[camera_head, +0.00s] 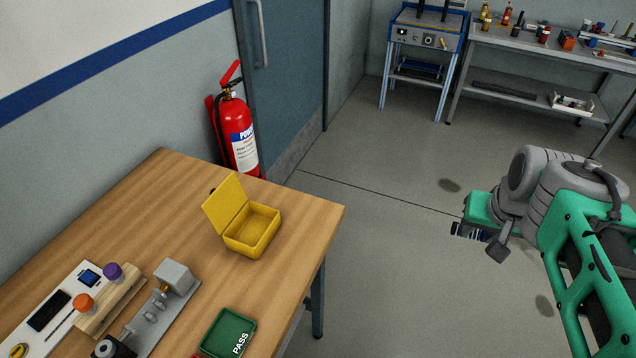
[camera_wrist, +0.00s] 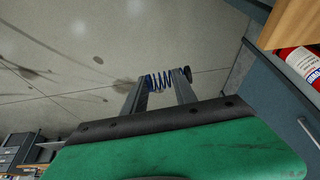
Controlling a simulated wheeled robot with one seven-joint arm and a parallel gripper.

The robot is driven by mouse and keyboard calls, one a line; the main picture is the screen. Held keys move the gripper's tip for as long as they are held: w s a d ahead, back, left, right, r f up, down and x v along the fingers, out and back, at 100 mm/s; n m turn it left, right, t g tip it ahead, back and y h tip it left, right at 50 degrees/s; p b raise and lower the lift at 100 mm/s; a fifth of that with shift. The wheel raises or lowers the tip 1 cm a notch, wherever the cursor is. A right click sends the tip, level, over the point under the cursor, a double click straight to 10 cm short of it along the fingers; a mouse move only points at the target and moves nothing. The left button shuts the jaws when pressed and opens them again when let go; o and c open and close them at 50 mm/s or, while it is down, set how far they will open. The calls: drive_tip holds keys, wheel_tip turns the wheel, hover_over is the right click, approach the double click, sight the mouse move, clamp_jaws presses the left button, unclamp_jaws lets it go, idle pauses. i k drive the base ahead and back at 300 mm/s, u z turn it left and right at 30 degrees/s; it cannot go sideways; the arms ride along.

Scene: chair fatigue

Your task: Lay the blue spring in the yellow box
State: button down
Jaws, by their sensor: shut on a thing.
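The yellow box (camera_head: 250,232) stands on the wooden table with its lid tilted open toward the back left, and its inside looks empty. My gripper (camera_head: 472,233) is out over the floor, to the right of the table and apart from the box. In the wrist view my gripper (camera_wrist: 160,82) is shut on the blue spring (camera_wrist: 160,80), which lies across between the two fingers. In the head view the spring is small and dark near the fingers, and its details are hard to make out.
The wooden table (camera_head: 310,218) carries a green PASS tray (camera_head: 228,335), a metal fixture (camera_head: 172,278) and a wooden block with orange and purple knobs (camera_head: 108,300). A red fire extinguisher (camera_head: 238,135) stands behind the table. Floor between the table and my arm is clear.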

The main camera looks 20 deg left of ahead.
sight(250, 229)
drive_tip(key=i, duration=2.7)
drive_tip(key=z, duration=6)
drive_tip(key=i, duration=1)
drive_tip(key=u, duration=0.05)
